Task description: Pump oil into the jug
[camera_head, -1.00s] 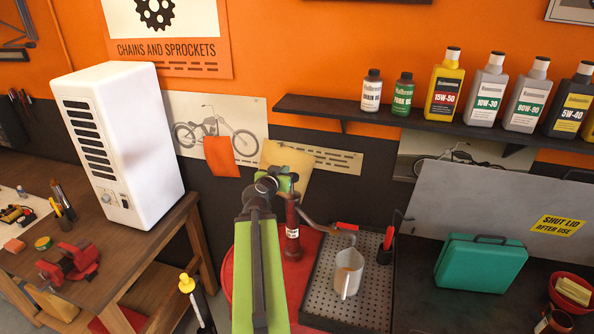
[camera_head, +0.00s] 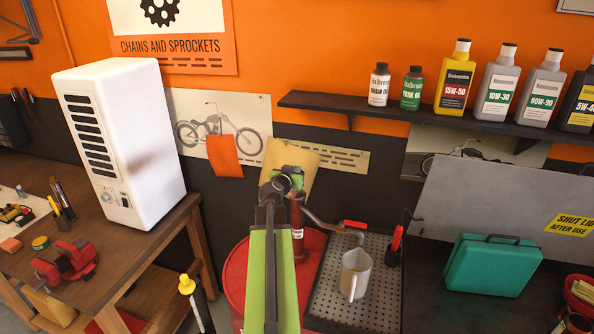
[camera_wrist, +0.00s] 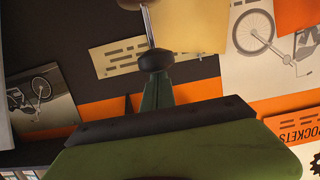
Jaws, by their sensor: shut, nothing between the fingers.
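A pale jug (camera_head: 356,270) stands upright on a perforated metal tray (camera_head: 343,318), right of my arm. A red drum (camera_head: 233,282) stands behind and beside my arm, partly hidden by it. A dark red hand pump (camera_head: 298,216) rises from the drum, and its grey spout (camera_head: 328,229) curves right toward a point above the jug. My gripper (camera_head: 287,181) is at the pump's top and is shut and empty. In the wrist view, a black knob (camera_wrist: 155,59) on a shiny rod (camera_wrist: 149,24) shows right at my fingertips. I cannot tell whether they touch. The jug's inside is not clear.
A red-handled tool (camera_head: 397,243) stands at the tray's right. A shelf (camera_head: 400,110) with several oil bottles hangs above. A white heater (camera_head: 125,145) stands on the wooden table at left.

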